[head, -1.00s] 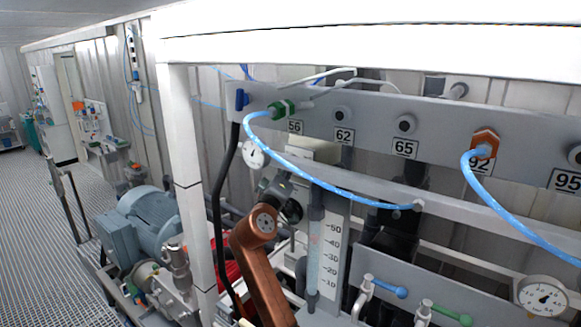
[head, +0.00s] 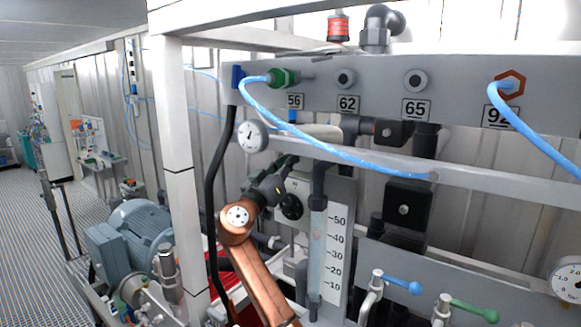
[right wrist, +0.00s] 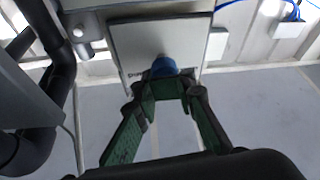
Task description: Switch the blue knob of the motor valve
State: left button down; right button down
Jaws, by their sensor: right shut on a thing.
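The blue knob (right wrist: 164,67) shows in the right wrist view, on the near face of a pale square box (right wrist: 160,42), which I take to be the motor valve. My right gripper (right wrist: 167,82), with dark green fingers, is shut on the knob. The fingertips cover part of it. In the head view my right gripper (head: 285,167) reaches up to a pale box (head: 291,188) with a round black part, behind the front rail. The knob cannot be made out there. My left gripper is in neither view.
A pressure gauge (head: 253,136) and a blue hose (head: 330,155) are close above the gripper. A black hose (head: 213,190) hangs left of it. A scaled flow tube (head: 317,250) stands just right. Blue (head: 402,285) and green (head: 475,311) valve handles are lower right.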

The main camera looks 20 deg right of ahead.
jog(key=m, duration=0.2)
jog(key=g, duration=0.1)
jog(key=shift+w+d+f+m+h, duration=0.15)
jog(key=shift+w+f+m+h, duration=0.1)
jog(key=shift+m+h, duration=0.15)
jog(key=shift+r+m+g+h, duration=0.2)
jog(key=shift+m+g+h, duration=0.2)
jog(key=shift+m, duration=0.7)
jog(key=shift+f, duration=0.1)
jog(key=c, duration=2.3)
grip_release()
jog(key=shift+w, duration=0.1)
jog(key=shift+c, duration=0.2)
jog(key=o, duration=0.3)
jog(key=shift+w+f, duration=0.25)
jog(key=shift+w, duration=0.1)
jog(key=o, duration=0.4)
jog(key=shift+s+r, duration=0.1)
jog(key=shift+c, duration=0.2)
